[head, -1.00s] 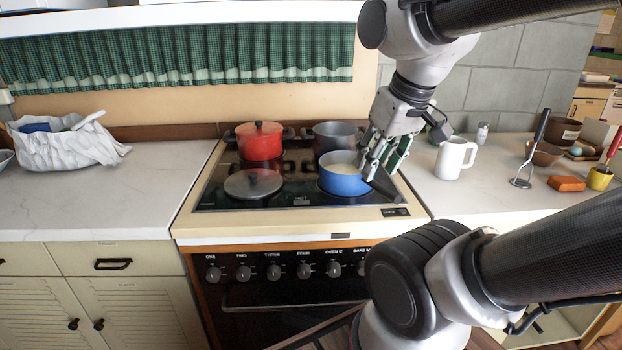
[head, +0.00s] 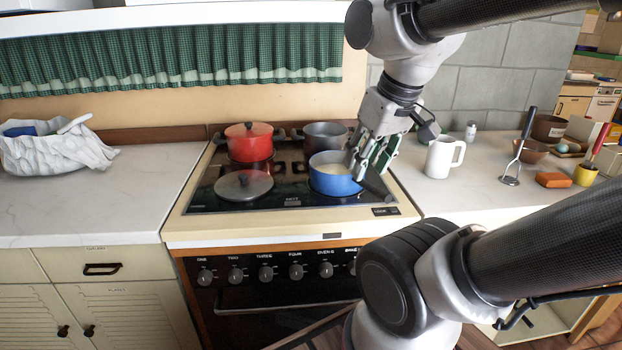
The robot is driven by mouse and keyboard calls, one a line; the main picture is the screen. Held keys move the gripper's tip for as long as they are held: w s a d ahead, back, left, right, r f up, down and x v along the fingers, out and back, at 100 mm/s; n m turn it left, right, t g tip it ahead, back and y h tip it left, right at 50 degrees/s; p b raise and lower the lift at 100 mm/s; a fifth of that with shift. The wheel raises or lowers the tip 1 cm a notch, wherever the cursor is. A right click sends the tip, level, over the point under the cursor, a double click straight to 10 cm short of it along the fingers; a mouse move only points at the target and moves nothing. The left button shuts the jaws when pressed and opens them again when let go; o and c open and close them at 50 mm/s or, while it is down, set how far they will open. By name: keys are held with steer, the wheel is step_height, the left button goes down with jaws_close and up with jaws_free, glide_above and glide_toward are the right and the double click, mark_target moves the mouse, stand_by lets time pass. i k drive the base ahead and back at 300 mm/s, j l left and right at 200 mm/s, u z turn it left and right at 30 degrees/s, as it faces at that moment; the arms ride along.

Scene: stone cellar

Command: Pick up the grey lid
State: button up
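The grey lid (head: 243,185) lies flat on the front left of the dark stove top (head: 290,199). It is round and has a small dark knob on top. My gripper (head: 370,172) is to the right of the lid, over the right side of the blue pot (head: 334,182), with its fingers pointing down. The fingers look spread apart, and I see nothing held between them. Whether a finger touches the pot's rim or handle, I cannot tell.
A red lidded pot (head: 250,141) stands behind the lid, and a grey pot (head: 325,135) stands behind the blue pot. A white mug (head: 443,157) is on the right counter. The left counter (head: 110,196) is mostly clear, with a white bag (head: 55,150) at its far left.

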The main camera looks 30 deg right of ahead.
mark_target(244, 185)
steer(key=i+j+z, duration=0.2)
steer(key=j, duration=0.15)
steer(key=i+j+z, duration=0.2)
steer(key=j, duration=0.15)
steer(key=i+j+z, duration=0.2)
steer(key=j, duration=0.15)
steer(key=j+z, duration=0.2)
steer(key=j, duration=0.15)
